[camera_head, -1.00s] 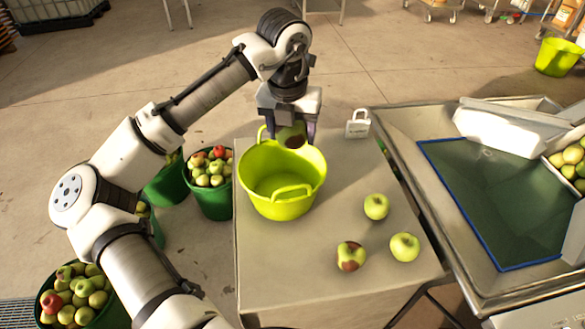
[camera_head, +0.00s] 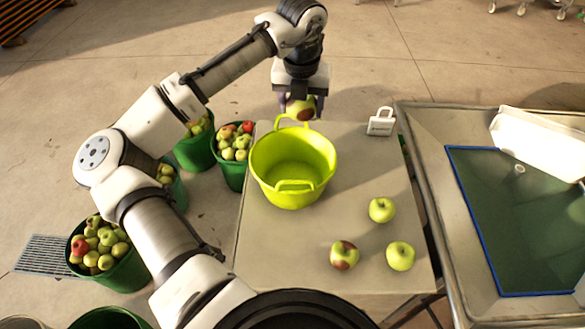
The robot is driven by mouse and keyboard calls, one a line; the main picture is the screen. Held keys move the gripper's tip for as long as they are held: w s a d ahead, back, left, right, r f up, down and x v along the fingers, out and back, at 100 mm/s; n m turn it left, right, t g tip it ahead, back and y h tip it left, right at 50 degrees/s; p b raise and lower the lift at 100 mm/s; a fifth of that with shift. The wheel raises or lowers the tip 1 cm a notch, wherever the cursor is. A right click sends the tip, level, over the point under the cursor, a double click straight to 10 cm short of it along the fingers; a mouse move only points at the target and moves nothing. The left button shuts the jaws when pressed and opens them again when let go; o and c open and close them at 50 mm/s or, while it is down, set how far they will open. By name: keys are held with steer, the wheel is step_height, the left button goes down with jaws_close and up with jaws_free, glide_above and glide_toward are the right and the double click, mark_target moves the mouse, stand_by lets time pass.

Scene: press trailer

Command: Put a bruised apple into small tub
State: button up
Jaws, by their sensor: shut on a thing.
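My gripper (camera_head: 300,103) is shut on a bruised apple (camera_head: 301,108), green with a dark brown patch. It holds the apple at the far side of the small tub (camera_head: 291,165), in the picture just above its far handle. The tub is yellow-green, has two handles, stands upright on the table and looks empty inside. A second bruised apple (camera_head: 344,254), with a brown patch, lies on the table near the front. Two plain green apples, one (camera_head: 382,210) farther back and one (camera_head: 400,256) in front, lie to the right.
The grey table (camera_head: 340,185) bears a white padlock-shaped block (camera_head: 381,121) at the back right. A metal trough (camera_head: 440,185) with a green bed stands to the right. Green buckets of apples (camera_head: 232,158) stand on the floor to the left.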

step_height(320, 180, down, 5)
steer(key=b, duration=0.4)
steer(key=o, duration=1.1)
steer(key=shift+o, duration=0.2)
steer(key=r, duration=0.4)
steer(key=s+r+b, duration=0.1)
steer(key=r, duration=0.4)
steer(key=s+r+b, duration=0.1)
steer(key=r, duration=0.3)
steer(key=shift+a+r, duration=0.15)
steer(key=shift+r, duration=0.2)
steer(key=shift+s+f, duration=0.1)
